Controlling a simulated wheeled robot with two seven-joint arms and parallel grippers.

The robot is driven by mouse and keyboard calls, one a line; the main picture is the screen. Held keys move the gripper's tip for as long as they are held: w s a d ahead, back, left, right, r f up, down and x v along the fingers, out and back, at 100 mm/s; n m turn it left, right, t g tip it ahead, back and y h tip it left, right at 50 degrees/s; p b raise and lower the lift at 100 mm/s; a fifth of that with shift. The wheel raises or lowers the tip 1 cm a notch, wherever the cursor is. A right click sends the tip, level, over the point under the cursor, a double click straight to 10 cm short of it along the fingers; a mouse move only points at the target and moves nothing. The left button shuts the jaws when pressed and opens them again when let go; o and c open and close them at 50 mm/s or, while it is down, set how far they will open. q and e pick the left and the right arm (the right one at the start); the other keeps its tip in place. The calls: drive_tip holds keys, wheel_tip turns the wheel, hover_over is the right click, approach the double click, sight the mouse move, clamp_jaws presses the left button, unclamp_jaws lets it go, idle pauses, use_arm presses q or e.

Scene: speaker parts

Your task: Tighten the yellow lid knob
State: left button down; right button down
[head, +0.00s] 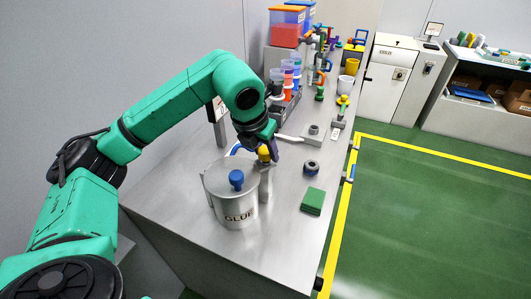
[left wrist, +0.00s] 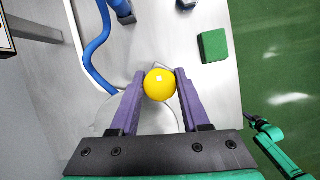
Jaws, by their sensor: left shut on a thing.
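The yellow lid knob (head: 264,152) is a round yellow ball on top of a pale grey cylindrical part (head: 265,185), close behind the GLUE pot. In the left wrist view the knob (left wrist: 160,84) sits between the purple fingers. My left gripper (head: 264,150) reaches down from above and is shut on the knob; its fingers (left wrist: 160,88) lie on either side of it. Much of the part below the knob is hidden by the pot and my gripper.
The metal GLUE pot (head: 232,205) with a blue knob (head: 236,178) stands right beside my gripper. A green block (head: 313,201) and a dark ring-shaped part (head: 311,167) lie to the right. A blue hose (left wrist: 96,50) curves nearby. Cups and bins crowd the far end.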

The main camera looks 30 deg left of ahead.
use_arm(q)
drive_tip(key=m+h, duration=0.1)
drive_tip(key=m, duration=0.1)
drive_tip(key=shift+m+b, duration=0.3)
drive_tip(key=shift+b, duration=0.1)
drive_tip(key=m+g+h, duration=0.1)
drive_tip(key=m, duration=0.2)
drive_tip(key=shift+r+m, duration=0.1)
drive_tip(key=shift+m, duration=0.2)
drive_tip(key=m, duration=0.2)
drive_tip(key=m+g+h+p, duration=0.1)
drive_tip(key=m, duration=0.1)
drive_tip(key=shift+r+m+h, duration=0.1)
drive_tip(key=shift+m+h, duration=0.2)
drive_tip(key=m+g+p, duration=0.1)
drive_tip(key=m, duration=0.1)
drive_tip(key=m+g+p, duration=0.1)
drive_tip(key=m, duration=0.2)
drive_tip(key=shift+h, duration=0.3)
drive_tip(key=shift+m, duration=0.3)
drive_tip(key=shift+c, duration=1.9)
unclamp_jaws()
